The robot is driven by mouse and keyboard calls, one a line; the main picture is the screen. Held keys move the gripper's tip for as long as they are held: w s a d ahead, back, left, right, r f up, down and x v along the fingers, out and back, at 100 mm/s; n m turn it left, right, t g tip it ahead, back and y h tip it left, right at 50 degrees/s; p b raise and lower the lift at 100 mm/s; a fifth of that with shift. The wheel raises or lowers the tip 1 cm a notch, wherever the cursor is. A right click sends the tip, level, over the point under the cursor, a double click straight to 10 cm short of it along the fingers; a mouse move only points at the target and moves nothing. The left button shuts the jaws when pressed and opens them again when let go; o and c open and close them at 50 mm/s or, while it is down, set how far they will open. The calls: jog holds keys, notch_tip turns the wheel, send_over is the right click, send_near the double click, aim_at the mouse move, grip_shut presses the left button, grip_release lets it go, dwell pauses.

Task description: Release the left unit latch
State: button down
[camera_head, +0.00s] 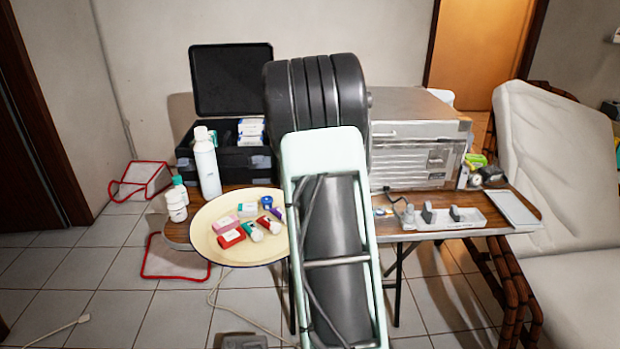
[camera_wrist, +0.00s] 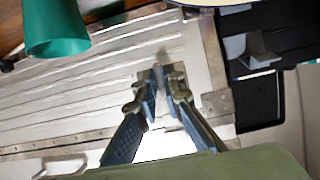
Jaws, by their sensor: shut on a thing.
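The silver metal unit (camera_head: 420,135) stands on the table, its ribbed front facing me. It fills much of the wrist view (camera_wrist: 70,95), where its ribbed panel appears turned. My gripper (camera_wrist: 161,76) is at the unit's edge strip, on the side toward the black case. Its two fingers are closed in on a small dark metal piece there, which looks like the left latch (camera_wrist: 160,70). The fingers cover most of it, so whether it is released cannot be told. In the head view my arm hides the gripper and the unit's left side.
An open black case (camera_head: 227,160) stands left of the unit. A round cream tray (camera_head: 225,252) with several small boxes and a white spray bottle (camera_head: 207,165) are at the front left. A grey holder (camera_head: 450,222) lies before the unit. A green cone-shaped thing (camera_wrist: 52,30) hangs into the wrist view.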

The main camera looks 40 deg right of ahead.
dwell(0.3)
jog(key=c, duration=2)
grip_release()
jog(key=shift+c, duration=0.2)
jog(key=v, duration=1.2)
jog(key=shift+d+r, duration=0.1)
